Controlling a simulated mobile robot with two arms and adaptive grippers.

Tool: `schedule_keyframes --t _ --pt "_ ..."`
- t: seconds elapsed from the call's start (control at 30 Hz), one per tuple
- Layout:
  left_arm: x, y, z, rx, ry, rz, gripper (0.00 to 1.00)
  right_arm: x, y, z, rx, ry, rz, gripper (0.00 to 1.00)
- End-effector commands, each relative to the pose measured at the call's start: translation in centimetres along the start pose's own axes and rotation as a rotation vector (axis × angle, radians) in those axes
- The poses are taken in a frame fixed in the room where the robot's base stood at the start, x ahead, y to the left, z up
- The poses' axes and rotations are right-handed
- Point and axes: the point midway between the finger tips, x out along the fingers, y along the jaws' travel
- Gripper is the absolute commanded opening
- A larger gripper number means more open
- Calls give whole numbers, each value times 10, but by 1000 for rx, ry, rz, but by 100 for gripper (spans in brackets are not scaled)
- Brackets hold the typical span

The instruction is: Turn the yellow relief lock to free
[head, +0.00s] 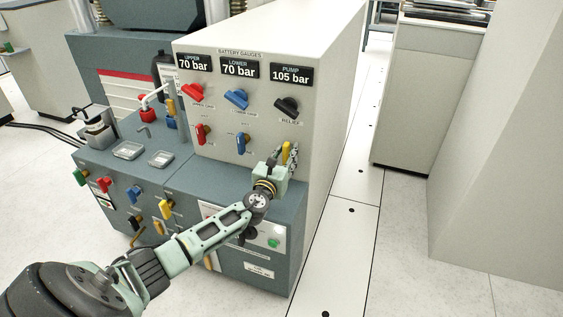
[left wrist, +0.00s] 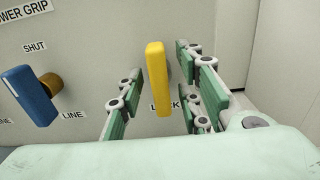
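The yellow relief lock (head: 286,151) is a small lever at the lower right of the white gauge panel (head: 262,165). In the left wrist view the yellow lever (left wrist: 157,79) stands nearly upright, with part of a label reading like "LOCK" behind its lower end. My left gripper (head: 283,158) is at the panel around the lever. In the left wrist view its fingers (left wrist: 153,88) are open on either side of the lever, with gaps visible on both sides. My right gripper is not in view.
A blue lever (left wrist: 28,95) is left of the gripper, marked "SHUT" and "LINE". Above the lock is a black relief handle (head: 287,107). Red (head: 193,93) and blue (head: 236,98) handles sit further left. The floor right of the cabinet is clear.

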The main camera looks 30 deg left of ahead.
Motion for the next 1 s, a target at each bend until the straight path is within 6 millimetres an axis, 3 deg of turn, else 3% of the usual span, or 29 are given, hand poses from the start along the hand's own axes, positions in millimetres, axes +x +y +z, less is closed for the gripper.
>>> schedule_keyframes --t 0.17,0.4,0.6,1.0 --pt "-23 0 -1 0 2 -2 33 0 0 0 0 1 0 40" --pt "-75 0 -2 3 4 -3 33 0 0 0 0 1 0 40" --pt "-106 0 -2 2 3 -2 33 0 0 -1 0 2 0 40" --pt "-118 0 -1 2 1 0 33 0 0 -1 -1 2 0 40"
